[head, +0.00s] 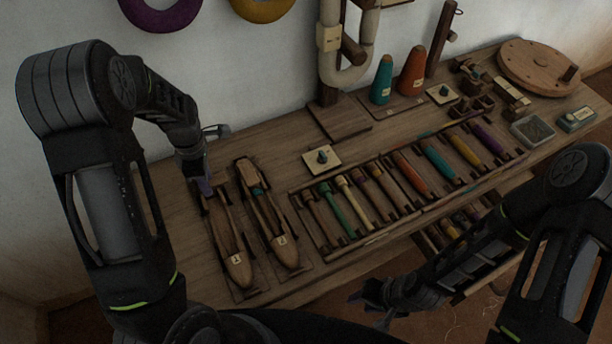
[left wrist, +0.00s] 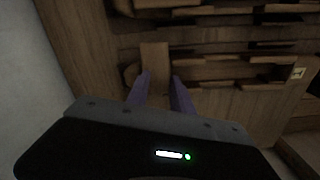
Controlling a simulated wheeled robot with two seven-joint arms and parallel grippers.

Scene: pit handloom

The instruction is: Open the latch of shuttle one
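Shuttle one (head: 231,246) is a long brown wooden boat shape with a small pale number tag near its front tip. It lies at the left of the bench. My left gripper (head: 204,188) is over its far end. A lighter wooden tab (left wrist: 154,56), apparently the latch, lies just ahead of the fingertips across the shuttle's end. Whether the fingers touch it cannot be told. My right gripper (head: 374,301) appears open and empty, in front of the bench.
Shuttle two (head: 275,226) lies close to the right of shuttle one. A rack (head: 352,234) of coloured bobbins stands further right. A small pale plate (head: 322,159) with a dark knob sits behind the rack. The wall is close behind the left arm.

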